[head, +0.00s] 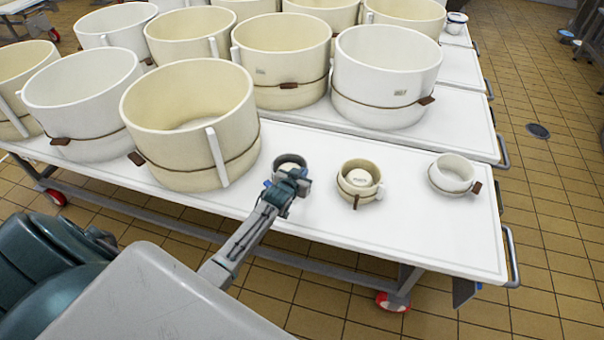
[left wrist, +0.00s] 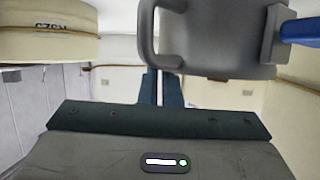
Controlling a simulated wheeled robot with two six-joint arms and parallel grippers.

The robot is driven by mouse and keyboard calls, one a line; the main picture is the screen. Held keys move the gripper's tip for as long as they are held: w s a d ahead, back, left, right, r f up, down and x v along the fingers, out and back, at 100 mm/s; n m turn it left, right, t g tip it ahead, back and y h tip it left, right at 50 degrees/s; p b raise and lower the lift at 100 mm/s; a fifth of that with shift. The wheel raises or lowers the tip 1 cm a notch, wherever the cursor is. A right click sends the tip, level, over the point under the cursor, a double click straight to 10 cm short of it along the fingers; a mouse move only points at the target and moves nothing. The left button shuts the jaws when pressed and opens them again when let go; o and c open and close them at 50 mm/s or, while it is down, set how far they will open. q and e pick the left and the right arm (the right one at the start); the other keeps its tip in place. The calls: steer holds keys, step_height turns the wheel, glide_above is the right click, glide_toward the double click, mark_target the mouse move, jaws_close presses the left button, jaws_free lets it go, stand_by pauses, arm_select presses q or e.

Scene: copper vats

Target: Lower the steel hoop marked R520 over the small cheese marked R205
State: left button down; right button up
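The grey steel hoop (head: 290,160) is at the middle of the front table. In the left wrist view the hoop (left wrist: 222,45) shows its grey wall, a looped handle and a blue part at the right. My left gripper (head: 292,184) is at its near side. Its fingers (left wrist: 161,88) are close together at the handle, with a narrow gap between them, and look shut on it. A small cream round piece (head: 360,178) with lettering inside stands to the right, apart from the hoop. Its lettering is too small to read. My right gripper is out of view.
A small white round mould (head: 454,174) with a brown tag stands farther right. A large cream vat (head: 190,125) stands close to the left of the hoop, and several more vats fill the tables behind. The front right of the white table (head: 440,235) is clear.

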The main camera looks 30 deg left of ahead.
arm_select(q)
steer(key=shift+f+b, duration=0.45)
steer(key=shift+f, duration=0.15)
stand_by(0.8)
steer(key=c, duration=1.6)
jaws_free()
steer(key=shift+o, duration=0.2)
steer(key=shift+f, duration=0.1)
